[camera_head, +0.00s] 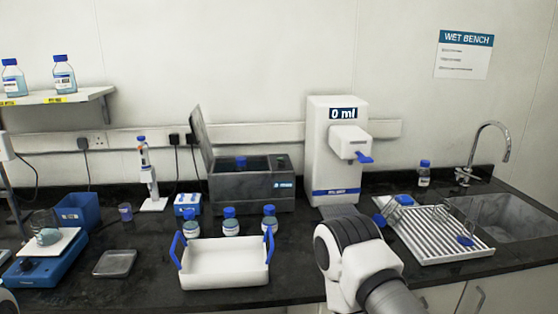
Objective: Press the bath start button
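The water bath (252,190) is a dark grey box at the back of the bench, left of the white dispenser. Its lid (202,143) stands open, tilted up at the left. A blue-capped item (241,162) shows inside it. A small blue and white panel (284,184) is at the right of its front face; I cannot make out a separate start button. My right arm comes in from the bottom, right of and in front of the bath, apart from it. Its gripper fingers do not show. Only a sliver of my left arm shows at the bottom left corner.
Blue-capped bottles (230,222) stand before the bath, behind a white tray (226,262) with blue handles. A pipette stand (152,203) is to the left. The dispenser (323,160) reads 0 ml. A drying rack (440,237) and sink (505,218) are at the right.

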